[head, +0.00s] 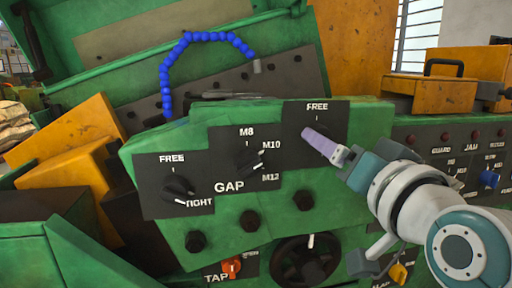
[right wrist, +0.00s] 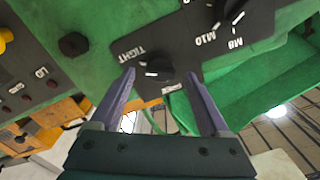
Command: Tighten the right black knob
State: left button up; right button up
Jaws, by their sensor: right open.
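The right black knob (right wrist: 160,66) sits on a dark plate with a TIGHT label, which the right wrist view shows upside down. A white mark shows on the knob's lower edge. In the head view the knob is mostly hidden behind my right gripper (head: 318,141); its plate (head: 335,108) with the FREE label shows above. My right gripper (right wrist: 160,78) is open, its two purple fingers apart, with the knob in line with the gap just beyond the tips. I see no contact. My left gripper is not in view.
The M8/M10/M12 knob (head: 246,162) and the left FREE/TIGHT knob (head: 178,189) are on the same green panel. Black bolts (head: 303,200) and a handwheel (head: 305,261) are below. A blue beaded hose (head: 167,75) arches behind the panel.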

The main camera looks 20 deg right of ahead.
jog(key=p+v, duration=0.2)
jog(key=v, duration=0.5)
jog(key=shift+s, duration=0.15)
jog(key=shift+a, duration=0.1)
